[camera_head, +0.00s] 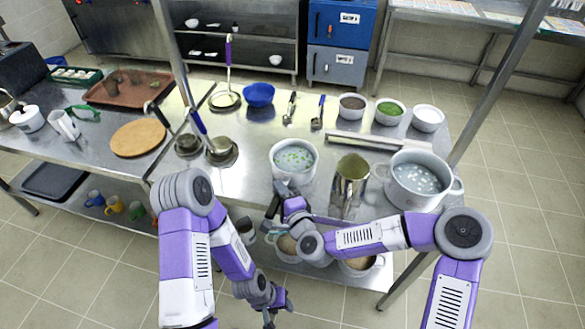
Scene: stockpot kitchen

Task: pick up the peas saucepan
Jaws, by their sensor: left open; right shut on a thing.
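The peas saucepan (294,156) is a white pot with pale liquid and green peas in it, near the counter's front edge. My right gripper (284,189) is at its near side, shut on the saucepan, apparently at its handle; the fingers and arm hide the grip. The saucepan looks upright; I cannot tell whether it touches the counter. My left gripper (275,302) is open and empty, low in front of the counter, apart from the saucepan.
Bowls (390,110) line the back right. More pots (362,266) sit on the lower shelf.

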